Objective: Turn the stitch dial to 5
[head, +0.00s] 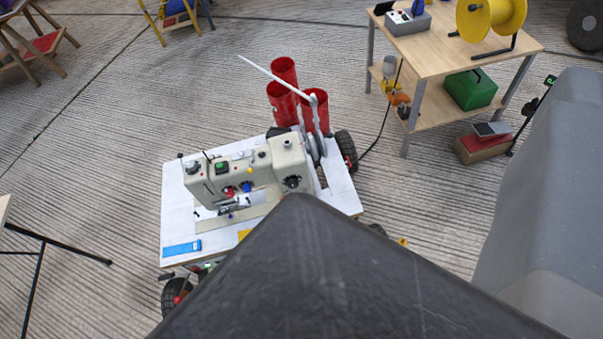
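A cream sewing machine (222,178) stands on a white wheeled board (176,212) left of the picture's middle. A dark round dial (292,182) sits on its right-hand column. I cannot tell which is the stitch dial, and any numbers are too small to read. No fingers of my gripper show. A large dark block fills the bottom and covers the board's front right part.
Red cylinders (283,104) stand behind the machine, beside a pale slanted rod (277,76). A wooden table (430,58) with a yellow reel (492,17) and a green box (470,90) stands at upper right. A grey mass fills the right edge.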

